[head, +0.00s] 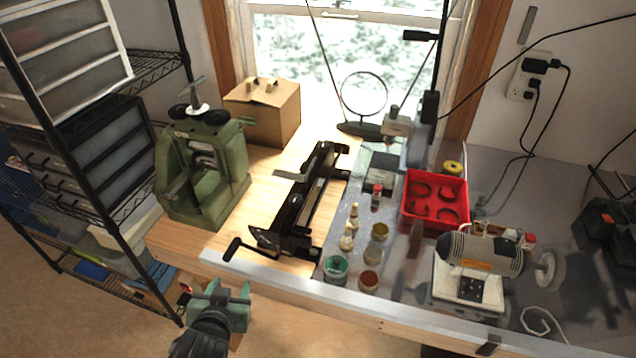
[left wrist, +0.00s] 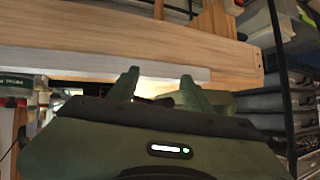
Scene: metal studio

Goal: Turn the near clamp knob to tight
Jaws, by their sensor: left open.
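A green metal rolling press (head: 205,175) stands at the left end of the bench, with a T-handle and two dark round knobs (head: 216,117) on top. A long black bench tool (head: 300,205) lies to its right, with a dark handle (head: 232,248) at its near end by the bench's front edge. I cannot tell which part is the near clamp knob or how it is set. My left gripper (head: 217,291) is open and empty, below and in front of the bench edge, apart from both tools. Its fingers (left wrist: 158,88) point toward the bench edge in the left wrist view.
A cardboard box (head: 265,110) stands behind the press. Small jars (head: 336,267), a red tray (head: 437,200) and a bench grinder (head: 480,260) crowd the right side. A wire shelf (head: 95,200) stands at the left. Some bare wood (head: 265,200) shows between press and black tool.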

